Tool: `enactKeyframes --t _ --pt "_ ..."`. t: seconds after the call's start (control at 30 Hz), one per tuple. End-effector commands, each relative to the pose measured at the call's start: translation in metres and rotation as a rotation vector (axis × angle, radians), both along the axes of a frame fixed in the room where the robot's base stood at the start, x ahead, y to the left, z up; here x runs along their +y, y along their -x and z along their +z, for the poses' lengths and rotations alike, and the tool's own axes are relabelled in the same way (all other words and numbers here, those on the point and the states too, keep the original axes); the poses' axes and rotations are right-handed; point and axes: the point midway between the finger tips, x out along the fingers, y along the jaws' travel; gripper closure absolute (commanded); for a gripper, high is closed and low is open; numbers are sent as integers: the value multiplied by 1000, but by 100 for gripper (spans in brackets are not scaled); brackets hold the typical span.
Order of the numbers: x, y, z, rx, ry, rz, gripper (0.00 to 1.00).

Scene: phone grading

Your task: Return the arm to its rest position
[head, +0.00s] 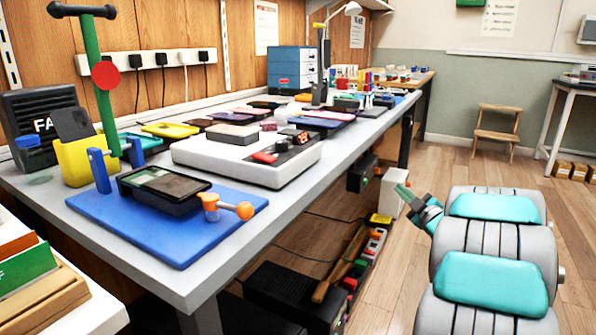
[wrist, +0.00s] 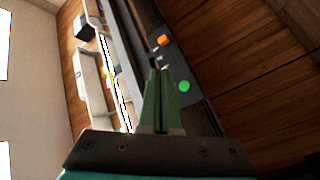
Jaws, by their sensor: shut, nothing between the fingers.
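My arm (head: 493,283), grey with teal pads, stands folded at the right of the head view, over the floor beside the bench. My gripper (head: 402,190) sticks out at its upper left, apart from the bench and clear of everything on it. In the wrist view my gripper (wrist: 163,75) shows its green fingers together, with nothing between them.
The long grey bench (head: 225,245) carries a blue mat (head: 150,240) with a black tray (head: 165,188), a white device (head: 250,160) and several phones. Boxes and a power strip lie beneath it. A wooden step stool (head: 497,132) stands on open floor behind.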

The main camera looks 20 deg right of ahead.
Motion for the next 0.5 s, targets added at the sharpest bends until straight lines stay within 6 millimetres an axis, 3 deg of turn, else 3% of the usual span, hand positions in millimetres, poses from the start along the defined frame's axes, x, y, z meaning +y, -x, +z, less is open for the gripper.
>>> enactKeyframes --t 0.27,0.5 --pt "6 -7 7 58 -20 -56 100" --pt "33 -2 18 262 -131 -259 100"
